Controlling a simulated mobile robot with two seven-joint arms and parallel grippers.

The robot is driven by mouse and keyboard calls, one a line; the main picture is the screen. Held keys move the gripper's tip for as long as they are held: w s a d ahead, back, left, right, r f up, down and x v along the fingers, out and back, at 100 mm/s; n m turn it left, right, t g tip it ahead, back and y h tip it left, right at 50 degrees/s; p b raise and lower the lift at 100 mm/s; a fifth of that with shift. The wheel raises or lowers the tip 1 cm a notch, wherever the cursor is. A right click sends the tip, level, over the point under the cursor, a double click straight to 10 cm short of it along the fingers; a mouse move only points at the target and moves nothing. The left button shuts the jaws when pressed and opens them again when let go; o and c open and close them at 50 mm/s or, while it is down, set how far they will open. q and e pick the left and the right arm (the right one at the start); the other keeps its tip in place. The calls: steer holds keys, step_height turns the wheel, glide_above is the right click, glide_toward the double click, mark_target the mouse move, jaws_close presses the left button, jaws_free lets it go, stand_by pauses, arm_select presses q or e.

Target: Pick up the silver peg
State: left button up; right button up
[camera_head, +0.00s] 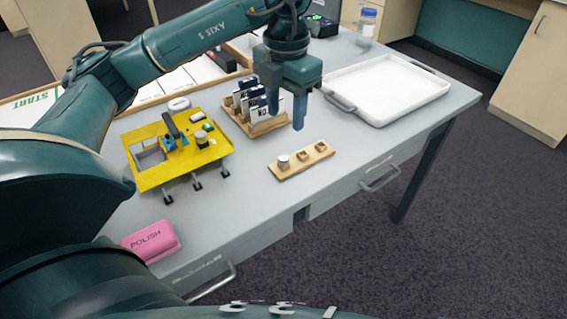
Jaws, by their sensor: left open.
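The silver peg (283,161) is a short pale metal cylinder. It stands upright at the left end of a small wooden holder (303,161) on the grey table. Two more square wooden sockets sit to its right and look empty. My left gripper (286,114) points down with its two blue fingers apart and nothing between them. It is above and behind the holder in the picture, clear of the peg. My right gripper is not in view.
A wooden rack (256,122) with several cards stands just behind the holder. A yellow tray (155,178) with small parts is to the left, a pink polish block (151,242) near the front edge. A white tray (386,89) fills the right side. Bare table lies around the holder.

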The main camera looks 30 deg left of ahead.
arm_select(q)
glide_above(283, 157)
steer(key=f, duration=0.4)
steer(key=shift+w+f, duration=0.35)
steer(key=f, duration=0.1)
steer(key=f+b, duration=0.1)
steer(key=f, duration=0.2)
steer(key=shift+s+f, duration=0.15)
steer(key=shift+s, duration=0.25)
steer(key=shift+f, duration=0.45)
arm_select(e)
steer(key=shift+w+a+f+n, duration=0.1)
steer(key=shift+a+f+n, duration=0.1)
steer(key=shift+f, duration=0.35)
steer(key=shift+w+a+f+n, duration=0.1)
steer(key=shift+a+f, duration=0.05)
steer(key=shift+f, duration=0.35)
arm_select(q)
steer(key=shift+c, duration=0.6)
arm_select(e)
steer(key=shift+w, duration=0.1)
arm_select(q)
steer(key=shift+c, duration=0.7)
jaws_close()
